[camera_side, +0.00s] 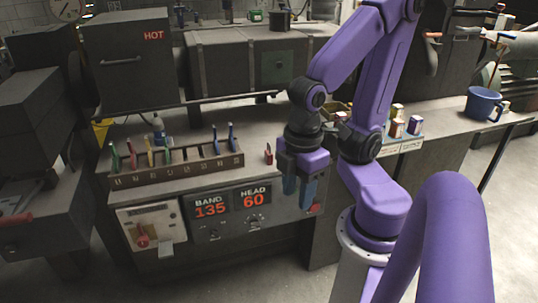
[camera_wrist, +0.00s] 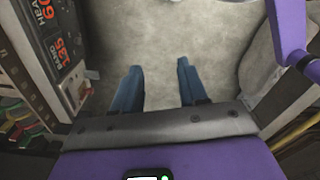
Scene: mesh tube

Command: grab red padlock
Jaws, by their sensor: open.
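My gripper (camera_side: 298,200) hangs fingers down in front of the bench edge, right of the BAND and HEAD displays. In the wrist view its two blue fingers (camera_wrist: 160,70) are apart, with only grey floor between them. A small red object (camera_side: 268,154) stands upright on the bench top, left of my gripper and apart from it. It may be the red padlock, but it is too small to be sure. Another small red part (camera_side: 313,209) shows low beside my fingers at the bench front; I cannot tell what it is. Neither shows clearly in the wrist view.
A slotted rack (camera_side: 180,165) with several coloured-handled tools stands on the bench. The display panel (camera_side: 232,208) and a pale box with a red knob (camera_side: 142,241) face forward. A blue mug (camera_side: 484,104) and small boxes (camera_side: 397,127) stand right. A dark HOT oven (camera_side: 128,60) stands behind.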

